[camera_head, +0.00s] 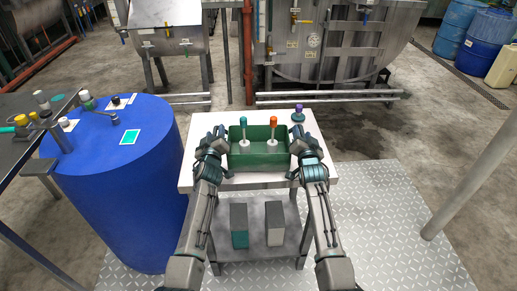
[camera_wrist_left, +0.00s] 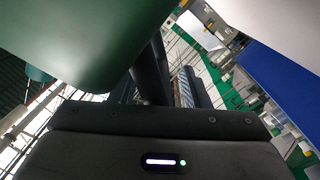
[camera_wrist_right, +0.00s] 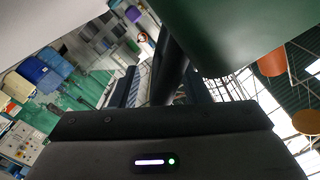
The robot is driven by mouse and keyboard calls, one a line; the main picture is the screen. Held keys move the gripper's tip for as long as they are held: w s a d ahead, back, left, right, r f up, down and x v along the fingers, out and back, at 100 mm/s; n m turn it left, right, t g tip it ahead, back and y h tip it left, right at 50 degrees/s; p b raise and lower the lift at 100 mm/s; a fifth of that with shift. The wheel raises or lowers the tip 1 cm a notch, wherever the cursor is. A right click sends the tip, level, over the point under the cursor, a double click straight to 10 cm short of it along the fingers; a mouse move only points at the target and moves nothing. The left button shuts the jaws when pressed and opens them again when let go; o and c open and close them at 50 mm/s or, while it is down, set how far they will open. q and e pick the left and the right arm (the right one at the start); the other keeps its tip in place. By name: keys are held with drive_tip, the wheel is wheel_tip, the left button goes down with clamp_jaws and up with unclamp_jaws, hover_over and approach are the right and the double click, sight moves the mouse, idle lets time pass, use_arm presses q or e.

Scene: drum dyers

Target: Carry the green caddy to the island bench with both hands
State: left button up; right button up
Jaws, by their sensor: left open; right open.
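The green caddy (camera_head: 259,160) stands upright on a white-topped table (camera_head: 190,180). It holds a teal-topped item (camera_head: 243,121) and an orange-topped item (camera_head: 273,121). My left gripper (camera_head: 220,138) is open at the caddy's left end, and my right gripper (camera_head: 300,138) is open at its right end. In the left wrist view the caddy's green wall (camera_wrist_left: 85,40) looms close beside the left gripper's fingers (camera_wrist_left: 171,80). In the right wrist view the wall (camera_wrist_right: 235,30) is close beside the right gripper's fingers (camera_wrist_right: 150,80). I cannot tell whether the fingers touch the caddy.
A purple-topped item (camera_head: 298,114) stands on the table behind my right gripper. A large blue drum (camera_head: 125,200) is close on the left, by a dark bench (camera_head: 20,150). Metal vats stand behind; open floor lies right.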

drive_tip(key=shift+w, duration=0.1)
use_arm(q)
clamp_jaws()
use_arm(e)
clamp_jaws()
use_arm(q)
drive_tip(key=shift+r, duration=0.1)
use_arm(e)
drive_tip(key=shift+r, duration=0.1)
